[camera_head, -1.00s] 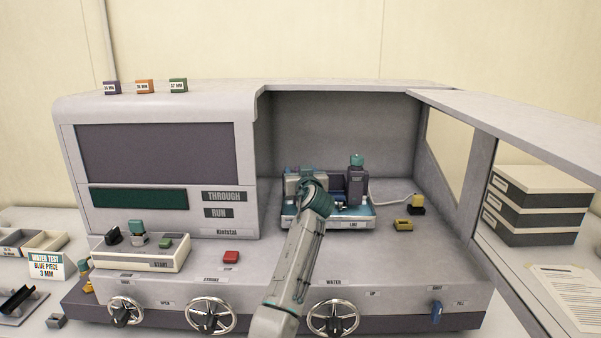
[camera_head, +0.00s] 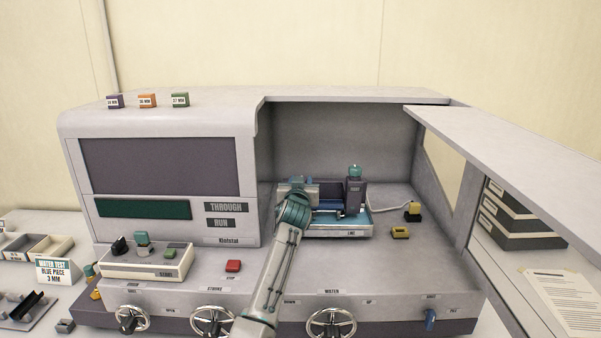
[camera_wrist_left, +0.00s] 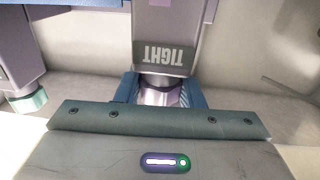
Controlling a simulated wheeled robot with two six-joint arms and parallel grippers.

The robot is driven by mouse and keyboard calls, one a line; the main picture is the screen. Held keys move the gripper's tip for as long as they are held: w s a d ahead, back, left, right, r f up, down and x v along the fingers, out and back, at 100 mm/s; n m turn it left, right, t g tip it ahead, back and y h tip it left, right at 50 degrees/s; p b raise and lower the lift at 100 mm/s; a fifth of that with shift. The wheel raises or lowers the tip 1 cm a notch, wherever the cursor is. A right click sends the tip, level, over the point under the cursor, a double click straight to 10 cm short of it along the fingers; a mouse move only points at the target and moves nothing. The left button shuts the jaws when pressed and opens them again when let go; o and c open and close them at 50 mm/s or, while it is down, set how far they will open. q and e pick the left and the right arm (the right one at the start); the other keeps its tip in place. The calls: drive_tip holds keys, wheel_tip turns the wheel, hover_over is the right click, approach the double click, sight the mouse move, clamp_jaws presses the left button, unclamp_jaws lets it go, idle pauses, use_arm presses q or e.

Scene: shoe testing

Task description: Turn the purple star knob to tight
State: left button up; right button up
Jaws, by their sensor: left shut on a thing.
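My left arm reaches from the front into the open bay of the machine, and my left gripper (camera_wrist_left: 161,88) is at the fixture (camera_head: 340,233) there. In the left wrist view its blue fingers stand on both sides of a pale purple, shiny round part, which seems to be the star knob (camera_wrist_left: 160,97). The gripper is shut on it. The knob's star shape is mostly hidden by the gripper. A dark label reading TIGHT (camera_wrist_left: 164,55) appears upside down just beyond the knob. In the head view my wrist hides the knob. My right gripper is not in view.
A dark purple block (camera_head: 354,195) with a teal top stands at the fixture's right. A yellow block (camera_head: 400,232) and a corded yellow-black piece (camera_head: 413,212) lie farther right in the bay. A raised panel (camera_head: 520,150) overhangs the right side. Handwheels (camera_head: 331,324) line the front.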

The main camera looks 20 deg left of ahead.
use_arm(q)
drive_tip(key=shift+r+m+h+p, duration=0.3)
drive_tip(key=shift+m+h+p, duration=0.2)
drive_tip(key=shift+h+p, duration=0.4)
drive_tip(key=shift+f+m+h+p, duration=0.15)
drive_tip(key=shift+m+h+p, duration=0.35)
drive_tip(key=shift+h, duration=0.2)
drive_tip(key=shift+f+m+h+b, duration=0.25)
drive_tip(key=shift+m+h+b, duration=0.45)
drive_tip(key=shift+h, duration=0.4)
drive_tip(key=shift+m+h+b, duration=0.5)
drive_tip(key=shift+h+b, duration=0.3)
drive_tip(key=shift+b, duration=0.3)
drive_tip(key=shift+r, duration=0.1)
drive_tip(key=o, duration=1)
